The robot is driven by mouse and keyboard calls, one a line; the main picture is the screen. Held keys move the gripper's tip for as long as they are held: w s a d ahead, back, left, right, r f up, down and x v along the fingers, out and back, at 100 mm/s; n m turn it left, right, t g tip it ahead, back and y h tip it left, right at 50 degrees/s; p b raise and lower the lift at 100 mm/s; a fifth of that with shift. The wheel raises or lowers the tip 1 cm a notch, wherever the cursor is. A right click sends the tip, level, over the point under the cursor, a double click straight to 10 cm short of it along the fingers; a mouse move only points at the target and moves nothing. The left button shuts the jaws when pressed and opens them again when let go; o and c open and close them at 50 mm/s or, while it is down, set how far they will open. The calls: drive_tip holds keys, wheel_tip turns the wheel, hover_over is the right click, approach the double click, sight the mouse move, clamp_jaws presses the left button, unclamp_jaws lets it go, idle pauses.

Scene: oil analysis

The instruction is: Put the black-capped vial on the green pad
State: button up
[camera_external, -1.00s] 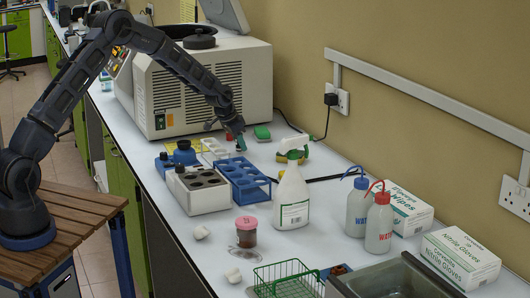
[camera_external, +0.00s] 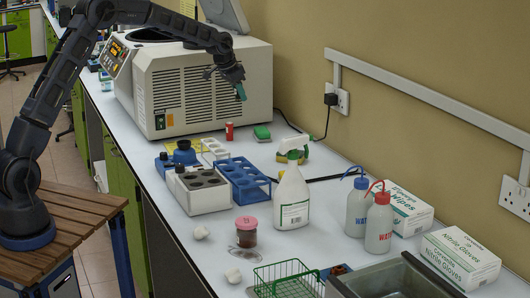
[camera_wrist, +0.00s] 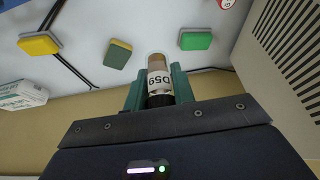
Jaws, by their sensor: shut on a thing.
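My gripper (camera_external: 241,91) is raised in front of the white centrifuge, well above the bench. In the wrist view its teal fingers are shut on the black-capped vial (camera_wrist: 159,78). The vial has a white label reading D59, an amber far end and its black cap near the gripper palm. The vial is hard to make out in the external view. A green pad (camera_external: 262,132) lies on the bench by the wall, below and right of my gripper. In the wrist view this green pad (camera_wrist: 195,41) lies beyond the vial, to its right.
A second green-topped pad (camera_wrist: 118,53) and a yellow pad (camera_wrist: 38,45) lie farther along, partly behind the spray bottle (camera_external: 292,200). A blue rack (camera_external: 245,180) is nearer. A black cable crosses the bench.

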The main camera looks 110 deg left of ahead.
wheel_tip(320, 180, up, 4)
drive_tip(key=n, duration=0.2)
hover_over(266, 129)
drive_tip(key=shift+g, duration=0.4)
drive_tip(key=f, duration=1.3)
drive_tip(key=s+f, duration=0.1)
drive_tip(key=f, duration=0.5)
drive_tip(key=shift+d+f, duration=0.3)
drive_tip(key=shift+d, duration=0.05)
drive_tip(key=shift+f, duration=0.1)
drive_tip(key=o, duration=1)
drive_tip(key=v, duration=1.2)
drive_tip(key=shift+d, duration=0.2)
